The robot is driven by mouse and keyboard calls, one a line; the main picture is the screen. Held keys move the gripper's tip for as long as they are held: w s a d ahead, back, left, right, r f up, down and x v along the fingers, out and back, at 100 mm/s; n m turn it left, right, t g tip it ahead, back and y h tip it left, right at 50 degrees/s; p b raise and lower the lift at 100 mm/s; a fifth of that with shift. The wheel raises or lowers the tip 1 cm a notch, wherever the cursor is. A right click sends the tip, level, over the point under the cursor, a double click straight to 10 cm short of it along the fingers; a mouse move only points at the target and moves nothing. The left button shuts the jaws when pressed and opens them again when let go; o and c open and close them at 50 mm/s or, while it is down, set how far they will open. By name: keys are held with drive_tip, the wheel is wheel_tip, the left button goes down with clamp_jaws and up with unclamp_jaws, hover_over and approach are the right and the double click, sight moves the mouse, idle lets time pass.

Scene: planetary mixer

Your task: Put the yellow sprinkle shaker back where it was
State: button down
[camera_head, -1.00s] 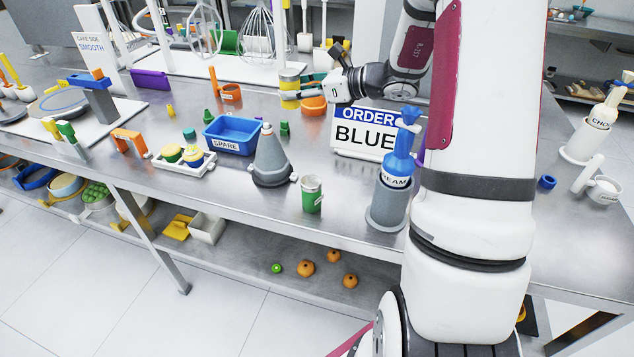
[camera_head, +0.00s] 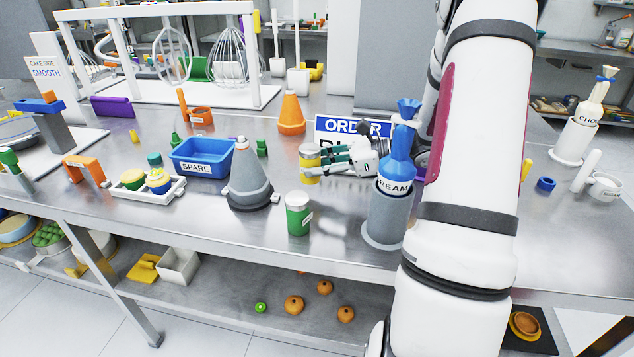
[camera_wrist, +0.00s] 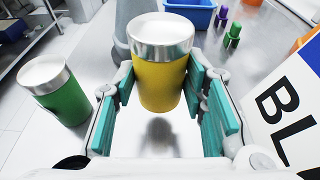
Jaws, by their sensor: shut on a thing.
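The yellow sprinkle shaker (camera_head: 309,164) with a silver lid is upright between the fingers of my gripper (camera_head: 328,163). In the wrist view the shaker (camera_wrist: 160,80) sits between the teal finger pads, and my gripper (camera_wrist: 165,105) is shut on it. A dark reflection shows on the steel below it; I cannot tell whether its base touches the table. A green shaker (camera_head: 298,215) with a pale lid stands nearer the table's front edge. In the wrist view the green shaker (camera_wrist: 62,98) is to the left, apart from my gripper.
A grey cone (camera_head: 248,178) and a blue SPARE bin (camera_head: 202,157) stand to the left. The ORDER sign (camera_head: 345,124) is close behind my gripper. A blue CREAM bottle (camera_head: 396,165) in a grey holder (camera_head: 388,215) stands right. An orange cone (camera_head: 291,114) is behind.

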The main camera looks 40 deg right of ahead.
sight(319, 180)
drive_tip(key=shift+f+b, duration=0.3)
drive_tip(key=shift+f, duration=1.7)
drive_tip(key=shift+f, duration=0.2)
drive_tip(key=c, duration=1)
unclamp_jaws()
drive_tip(key=shift+r, duration=0.3)
drive_tip(key=p+v, duration=0.1)
drive_tip(key=v, duration=1.1)
drive_tip(key=shift+f, duration=0.1)
